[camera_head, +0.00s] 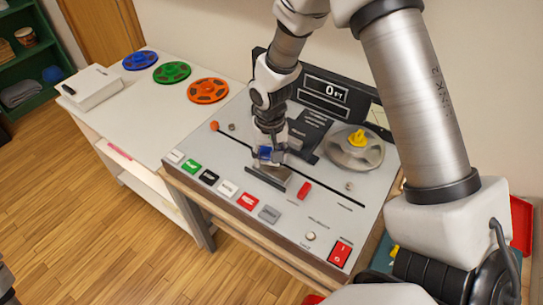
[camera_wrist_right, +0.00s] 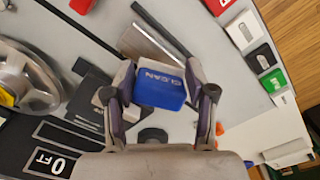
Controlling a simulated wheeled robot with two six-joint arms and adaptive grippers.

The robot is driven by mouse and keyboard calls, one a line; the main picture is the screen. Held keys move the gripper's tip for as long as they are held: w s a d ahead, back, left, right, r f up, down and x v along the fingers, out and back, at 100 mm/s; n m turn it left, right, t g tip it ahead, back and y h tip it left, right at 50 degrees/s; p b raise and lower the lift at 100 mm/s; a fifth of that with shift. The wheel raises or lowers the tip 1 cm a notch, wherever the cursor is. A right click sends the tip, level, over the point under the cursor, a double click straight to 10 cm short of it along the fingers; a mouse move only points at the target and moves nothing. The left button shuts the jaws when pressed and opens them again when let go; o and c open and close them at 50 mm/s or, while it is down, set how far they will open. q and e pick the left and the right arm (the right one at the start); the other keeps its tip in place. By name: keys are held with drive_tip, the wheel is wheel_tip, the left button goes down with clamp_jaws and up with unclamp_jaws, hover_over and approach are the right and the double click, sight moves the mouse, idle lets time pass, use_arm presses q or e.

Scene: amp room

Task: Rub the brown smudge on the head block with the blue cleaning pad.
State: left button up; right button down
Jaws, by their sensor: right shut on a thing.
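My right gripper (camera_head: 269,150) reaches down over the tape machine (camera_head: 336,210). In the right wrist view its fingers (camera_wrist_right: 160,95) are shut on the blue cleaning pad (camera_wrist_right: 160,88), which carries the word CLEAN. In the head view the pad (camera_head: 265,152) shows as a small blue patch between the fingers. The metal head block (camera_head: 268,178) lies just below the pad, and in the wrist view it (camera_wrist_right: 140,45) shows beyond the pad's edge. I cannot tell whether pad and block touch. I cannot make out the brown smudge.
A reel with a yellow hub (camera_head: 354,150) sits on the machine's right side. A row of buttons (camera_head: 226,188) and a red switch (camera_head: 341,253) line its front. Blue, green and orange reels (camera_head: 208,90) and a white box (camera_head: 92,88) lie on the white table at left.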

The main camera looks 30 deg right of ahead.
drive_tip(key=shift+r+p, duration=1.3)
drive_tip(key=shift+r, duration=0.4)
drive_tip(key=shift+f, duration=0.1)
